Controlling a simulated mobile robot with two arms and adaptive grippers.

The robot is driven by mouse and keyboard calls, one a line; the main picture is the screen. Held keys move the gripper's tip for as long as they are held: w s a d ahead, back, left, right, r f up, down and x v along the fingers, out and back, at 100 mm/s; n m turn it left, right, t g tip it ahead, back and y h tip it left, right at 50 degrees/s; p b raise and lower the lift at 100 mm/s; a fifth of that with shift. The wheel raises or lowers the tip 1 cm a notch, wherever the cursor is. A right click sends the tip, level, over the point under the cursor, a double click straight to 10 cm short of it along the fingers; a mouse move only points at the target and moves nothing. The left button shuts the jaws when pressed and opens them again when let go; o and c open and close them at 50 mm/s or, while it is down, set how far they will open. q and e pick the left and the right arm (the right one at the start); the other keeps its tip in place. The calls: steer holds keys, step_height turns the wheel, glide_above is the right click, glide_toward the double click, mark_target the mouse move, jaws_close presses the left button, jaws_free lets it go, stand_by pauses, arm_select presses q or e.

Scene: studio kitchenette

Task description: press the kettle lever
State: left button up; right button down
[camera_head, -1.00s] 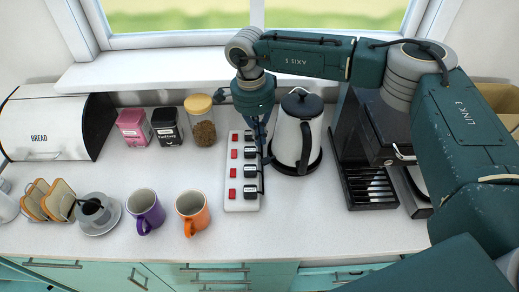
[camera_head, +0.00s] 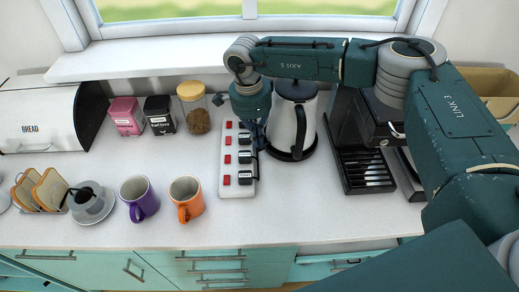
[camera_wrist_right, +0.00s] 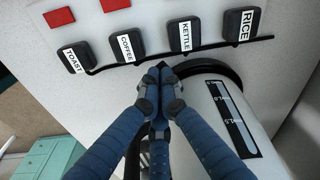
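A white power strip (camera_head: 236,188) lies on the counter with red squares on its left and black labelled levers on its right. In the right wrist view, the kettle lever (camera_wrist_right: 184,35) reads KETTLE and lies between the COFFEE lever (camera_wrist_right: 128,46) and the RICE lever (camera_wrist_right: 240,26). The TOAST lever (camera_wrist_right: 75,58) is at the left end. My right gripper (camera_wrist_right: 160,73) has its fingertips together, empty, just below the gap between the COFFEE and KETTLE levers. Whether they touch anything is unclear. It also shows beside the strip in the head view (camera_head: 259,138). My left gripper is out of view.
The white kettle (camera_head: 291,122) stands close to the right of the strip. A coffee machine (camera_head: 360,150) stands further right. An orange mug (camera_head: 187,197) and a purple mug (camera_head: 139,198) stand to the left. Jars and a bread box (camera_head: 40,120) are behind. The front counter is clear.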

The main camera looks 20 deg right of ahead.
steer(key=shift+f, duration=0.35)
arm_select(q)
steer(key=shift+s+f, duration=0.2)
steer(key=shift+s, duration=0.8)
